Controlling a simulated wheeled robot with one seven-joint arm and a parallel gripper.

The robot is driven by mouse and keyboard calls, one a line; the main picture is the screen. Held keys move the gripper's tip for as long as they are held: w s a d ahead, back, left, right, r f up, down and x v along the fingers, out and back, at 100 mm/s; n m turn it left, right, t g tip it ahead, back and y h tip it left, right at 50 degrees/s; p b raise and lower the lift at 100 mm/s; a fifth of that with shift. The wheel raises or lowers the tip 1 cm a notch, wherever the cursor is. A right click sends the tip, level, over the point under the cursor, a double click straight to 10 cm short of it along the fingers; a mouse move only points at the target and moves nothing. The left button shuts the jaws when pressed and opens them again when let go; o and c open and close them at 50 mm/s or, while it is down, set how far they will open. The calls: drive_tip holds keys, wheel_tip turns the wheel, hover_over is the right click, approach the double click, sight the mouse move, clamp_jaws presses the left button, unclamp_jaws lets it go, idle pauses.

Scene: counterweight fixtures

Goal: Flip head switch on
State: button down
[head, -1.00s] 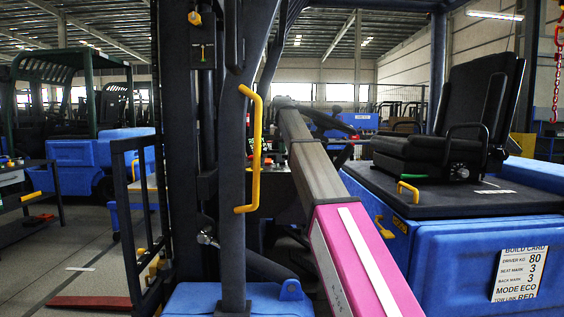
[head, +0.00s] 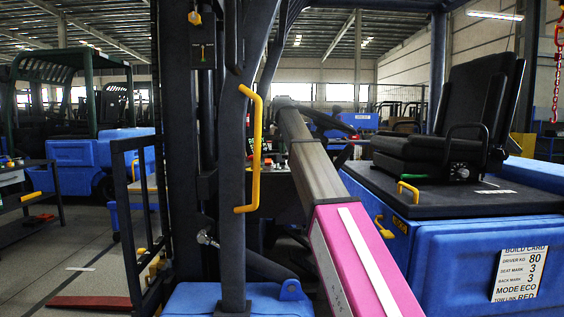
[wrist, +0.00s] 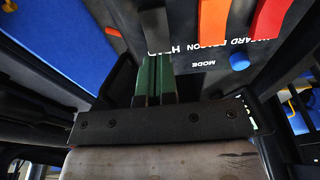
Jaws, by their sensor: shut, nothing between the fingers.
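In the wrist view, the dark rocker above the "HEAD" label (wrist: 155,28) is at the top of a black switch panel. My gripper (wrist: 153,68) has green fingers, shut together with nothing between them. The fingertips point up the picture toward the HEAD rocker and lie close below it. I cannot tell whether they touch it, or which way the rocker is tilted. In the head view, my arm reaches forward into the truck's cab, and my gripper is hidden.
An orange rocker (wrist: 213,25) and a red rocker (wrist: 270,16) sit right of the HEAD rocker. A blue knob (wrist: 239,62) is by the MODE label. In the head view, a yellow grab handle (head: 255,150) on a post and a black seat (head: 450,130) flank my arm.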

drive_tip(key=shift+f, duration=1.25)
idle(1.1)
drive_tip(key=shift+r, duration=0.15)
drive_tip(key=shift+r, duration=3.4)
